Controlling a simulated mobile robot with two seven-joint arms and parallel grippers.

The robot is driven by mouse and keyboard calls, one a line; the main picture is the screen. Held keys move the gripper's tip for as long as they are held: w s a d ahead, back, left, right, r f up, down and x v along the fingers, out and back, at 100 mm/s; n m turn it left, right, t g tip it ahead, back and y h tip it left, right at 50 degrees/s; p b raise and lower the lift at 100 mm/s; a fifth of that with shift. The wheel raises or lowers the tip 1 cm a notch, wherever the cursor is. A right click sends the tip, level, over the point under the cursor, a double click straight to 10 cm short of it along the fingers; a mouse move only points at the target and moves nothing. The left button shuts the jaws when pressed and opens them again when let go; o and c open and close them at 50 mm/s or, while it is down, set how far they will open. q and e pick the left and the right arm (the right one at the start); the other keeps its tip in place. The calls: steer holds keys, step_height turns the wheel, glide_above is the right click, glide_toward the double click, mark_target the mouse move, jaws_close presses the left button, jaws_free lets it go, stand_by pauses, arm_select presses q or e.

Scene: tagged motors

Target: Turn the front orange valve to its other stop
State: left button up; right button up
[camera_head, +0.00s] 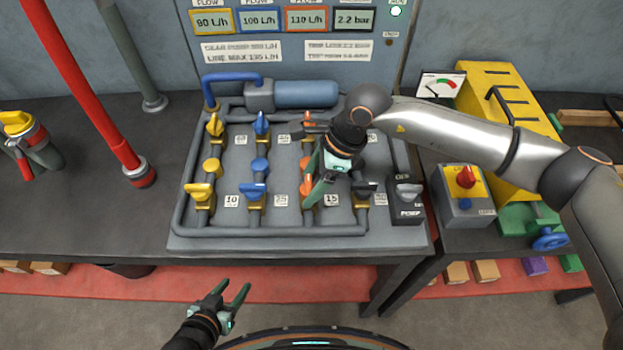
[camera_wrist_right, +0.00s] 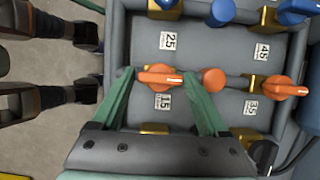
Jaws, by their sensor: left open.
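The front orange valve (camera_head: 306,188) sits on the grey panel in the front row, left of a "15" label and partly hidden by my right gripper. In the right wrist view its handle (camera_wrist_right: 160,79) lies between my fingertips, pointing toward a round orange knob (camera_wrist_right: 213,79). My right gripper (camera_head: 308,182) is over the valve with its fingers spread, one near each end of the handle; whether they touch it I cannot tell. It also shows in the right wrist view (camera_wrist_right: 162,74). My left gripper (camera_head: 234,291) is open and empty in front of the table.
The rear orange valve (camera_wrist_right: 284,88) is beyond the knob. A blue front valve (camera_head: 253,191) and a yellow one (camera_head: 202,195) stand to the left, a dark-handled one (camera_head: 364,189) to the right. A grey box with a red knob (camera_head: 466,177) stands further right.

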steer(key=c, duration=1)
